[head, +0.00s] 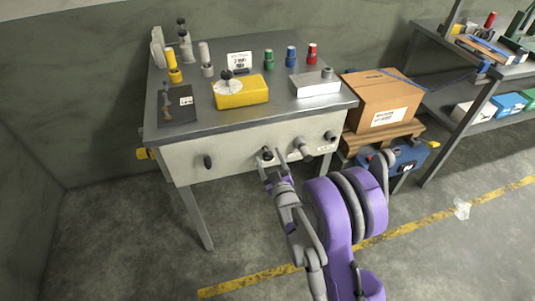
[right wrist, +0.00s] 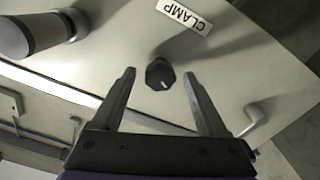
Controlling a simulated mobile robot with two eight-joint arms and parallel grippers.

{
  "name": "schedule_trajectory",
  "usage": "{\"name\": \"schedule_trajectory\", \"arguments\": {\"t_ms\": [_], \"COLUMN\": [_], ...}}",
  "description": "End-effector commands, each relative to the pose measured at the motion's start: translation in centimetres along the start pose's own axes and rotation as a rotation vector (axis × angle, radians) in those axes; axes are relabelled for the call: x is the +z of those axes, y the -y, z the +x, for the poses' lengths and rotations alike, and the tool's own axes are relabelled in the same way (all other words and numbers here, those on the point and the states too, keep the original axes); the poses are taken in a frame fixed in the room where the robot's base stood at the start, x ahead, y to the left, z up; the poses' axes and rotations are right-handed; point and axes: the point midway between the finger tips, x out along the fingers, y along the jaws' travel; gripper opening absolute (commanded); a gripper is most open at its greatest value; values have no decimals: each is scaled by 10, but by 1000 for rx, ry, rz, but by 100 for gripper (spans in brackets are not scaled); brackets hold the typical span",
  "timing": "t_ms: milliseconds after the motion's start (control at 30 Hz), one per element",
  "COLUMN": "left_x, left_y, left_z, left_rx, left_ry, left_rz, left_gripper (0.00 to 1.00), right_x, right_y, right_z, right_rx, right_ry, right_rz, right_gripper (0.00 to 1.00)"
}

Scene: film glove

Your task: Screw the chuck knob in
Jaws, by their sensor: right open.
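A small dark faceted knob (right wrist: 159,74) with a white mark sits on the pale front panel, near a label reading CLAMP (right wrist: 185,14). It also shows on the workbench's front in the head view (head: 267,154). No label names a chuck, so I cannot tell from lettering that this is the chuck knob. My right gripper (head: 268,170) is in front of it. In the right wrist view, the open fingers of my right gripper (right wrist: 159,80) stand on either side of the knob, with visible gaps. My left gripper is not in view.
A grey cylindrical handle (head: 302,147) juts out beside the knob, with a dark knob (head: 330,136) farther right and a dark oval one (head: 208,161) to the left. A yellow block (head: 240,92) stands on the bench. A cardboard box (head: 383,98) sits right of the bench.

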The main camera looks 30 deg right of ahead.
Motion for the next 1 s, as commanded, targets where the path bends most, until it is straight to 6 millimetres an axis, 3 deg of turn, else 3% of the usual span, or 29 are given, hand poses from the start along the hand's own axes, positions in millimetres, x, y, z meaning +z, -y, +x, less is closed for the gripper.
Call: {"name": "schedule_trajectory", "arguments": {"t_ms": [200, 500, 933, 1000], "left_x": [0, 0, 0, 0], "left_y": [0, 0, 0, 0], "left_z": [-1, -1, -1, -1], "left_rx": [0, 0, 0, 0], "left_ry": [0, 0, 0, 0], "left_rz": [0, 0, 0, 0], "left_gripper": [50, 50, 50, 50], "right_x": [0, 0, 0, 0], "right_y": [0, 0, 0, 0], "right_z": [20, 22, 22, 22], "right_rx": [0, 0, 0, 0], "right_ry": [0, 0, 0, 0], "right_rz": [0, 0, 0, 0], "right_gripper": [76, 76, 1, 0]}}
